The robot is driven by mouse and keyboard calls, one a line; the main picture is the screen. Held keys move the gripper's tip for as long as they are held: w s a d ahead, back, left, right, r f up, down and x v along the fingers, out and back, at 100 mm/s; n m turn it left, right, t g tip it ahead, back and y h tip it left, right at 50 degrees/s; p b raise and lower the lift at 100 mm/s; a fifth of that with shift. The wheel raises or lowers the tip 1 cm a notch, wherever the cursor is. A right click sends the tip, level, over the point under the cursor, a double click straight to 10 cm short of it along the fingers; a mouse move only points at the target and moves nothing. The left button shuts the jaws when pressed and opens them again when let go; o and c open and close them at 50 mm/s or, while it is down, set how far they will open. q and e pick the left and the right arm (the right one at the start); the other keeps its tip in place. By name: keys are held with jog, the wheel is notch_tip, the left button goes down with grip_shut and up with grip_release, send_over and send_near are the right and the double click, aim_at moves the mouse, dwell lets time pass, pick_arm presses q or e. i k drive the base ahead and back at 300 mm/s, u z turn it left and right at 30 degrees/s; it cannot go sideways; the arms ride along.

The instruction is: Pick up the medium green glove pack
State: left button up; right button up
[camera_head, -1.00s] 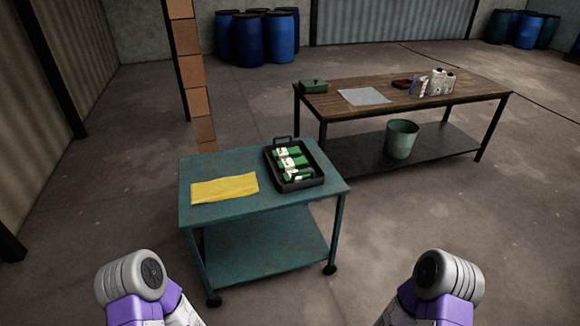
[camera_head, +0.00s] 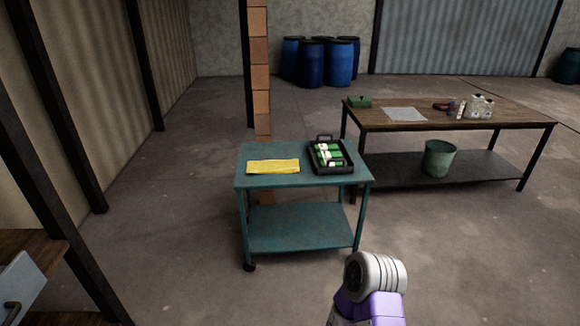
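Several green and white packs (camera_head: 328,153) lie in a black tray (camera_head: 349,170) on the right side of a teal cart (camera_head: 253,179). I cannot tell from here which one is the medium glove pack. A folded yellow cloth (camera_head: 273,166) lies on the cart, left of the tray. One of my arms shows at the bottom, right of centre, short of the cart; its gripper is not visible. My other arm is out of the picture.
A wooden workbench (camera_head: 470,119) stands behind the cart to the right, with a green bucket (camera_head: 439,158) on its lower shelf. A brick-patterned post (camera_head: 259,78) rises behind the cart. A wooden bench (camera_head: 35,243) is at lower left. Blue barrels (camera_head: 312,63) stand far back. Floor left of the cart is clear.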

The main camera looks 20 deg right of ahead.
aim_at(321, 156)
jog(key=z, duration=0.7)
jog(key=i, duration=0.4)
jog(key=z, duration=0.95)
jog(key=i, duration=1)
jog(key=u, duration=0.65)
jog(key=i, duration=0.85)
jog(key=u, duration=0.9)
